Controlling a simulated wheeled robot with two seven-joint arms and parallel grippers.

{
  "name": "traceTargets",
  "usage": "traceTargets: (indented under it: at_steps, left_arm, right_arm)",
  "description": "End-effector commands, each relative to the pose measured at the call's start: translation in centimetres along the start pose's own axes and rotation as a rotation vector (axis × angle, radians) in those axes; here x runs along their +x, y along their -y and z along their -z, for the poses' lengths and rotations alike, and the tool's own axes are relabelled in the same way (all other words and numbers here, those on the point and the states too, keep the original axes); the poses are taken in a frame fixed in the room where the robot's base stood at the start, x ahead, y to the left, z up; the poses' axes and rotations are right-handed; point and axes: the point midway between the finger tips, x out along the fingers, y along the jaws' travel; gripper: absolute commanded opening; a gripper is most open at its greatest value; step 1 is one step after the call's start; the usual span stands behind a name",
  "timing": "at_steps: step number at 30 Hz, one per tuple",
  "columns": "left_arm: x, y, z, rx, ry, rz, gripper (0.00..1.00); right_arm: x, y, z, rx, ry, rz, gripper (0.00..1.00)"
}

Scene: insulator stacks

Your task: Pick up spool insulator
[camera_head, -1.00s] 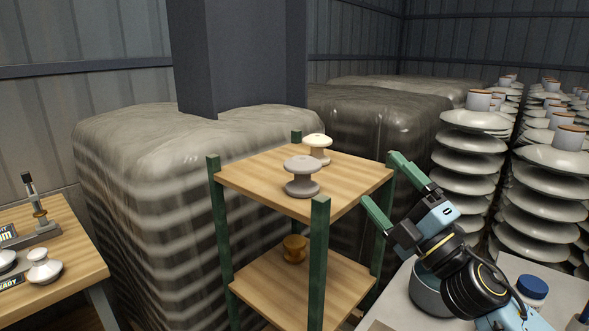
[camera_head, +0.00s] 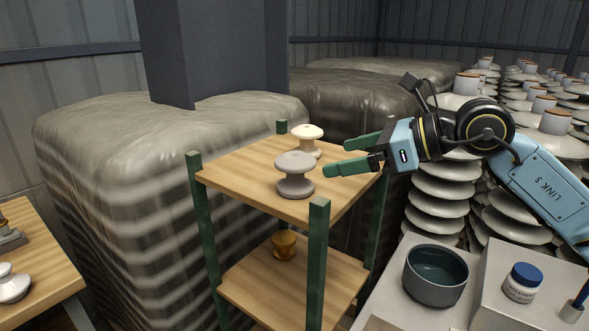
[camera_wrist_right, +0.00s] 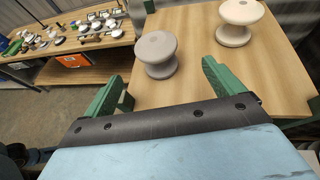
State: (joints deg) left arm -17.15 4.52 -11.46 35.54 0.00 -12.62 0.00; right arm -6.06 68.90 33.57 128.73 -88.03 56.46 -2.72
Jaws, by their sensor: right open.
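A grey spool insulator (camera_head: 295,174) stands upright on the top shelf of a wooden rack with green posts. A cream spool insulator (camera_head: 307,141) stands upright just behind it. A brown spool (camera_head: 284,244) sits on the lower shelf. My right gripper (camera_head: 335,156) is open and empty at the right side of the top shelf, its green fingers pointing left toward the spools without touching them. In the right wrist view, the grey spool (camera_wrist_right: 156,54) lies ahead between the fingers' directions, and the cream one (camera_wrist_right: 240,22) is farther right. My left gripper is not visible.
The rack's top shelf (camera_head: 240,170) has green corner posts rising above it, one at the front (camera_head: 318,220). A grey bowl (camera_head: 435,278) and a blue-lidded jar (camera_head: 522,283) stand at the lower right. Tall insulator stacks (camera_head: 440,190) stand behind my right arm.

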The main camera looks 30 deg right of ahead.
Motion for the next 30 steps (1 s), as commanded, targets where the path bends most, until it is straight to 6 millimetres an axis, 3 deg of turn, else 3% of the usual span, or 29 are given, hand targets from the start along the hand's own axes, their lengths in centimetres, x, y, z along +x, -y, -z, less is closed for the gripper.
traceTargets:
  at_steps: [9, 20, 30]
  left_arm:
    - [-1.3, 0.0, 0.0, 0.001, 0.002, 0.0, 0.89]
    - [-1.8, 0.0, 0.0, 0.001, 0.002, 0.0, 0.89]
    - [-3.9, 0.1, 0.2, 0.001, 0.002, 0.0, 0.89]
  right_arm:
    - [3.4, -0.1, -0.3, -0.001, 0.002, -0.001, 0.93]
    - [4.7, -0.1, -0.2, 0.001, 0.004, -0.001, 0.93]
    - [6.6, -0.4, -0.7, 0.003, 0.008, -0.002, 0.93]
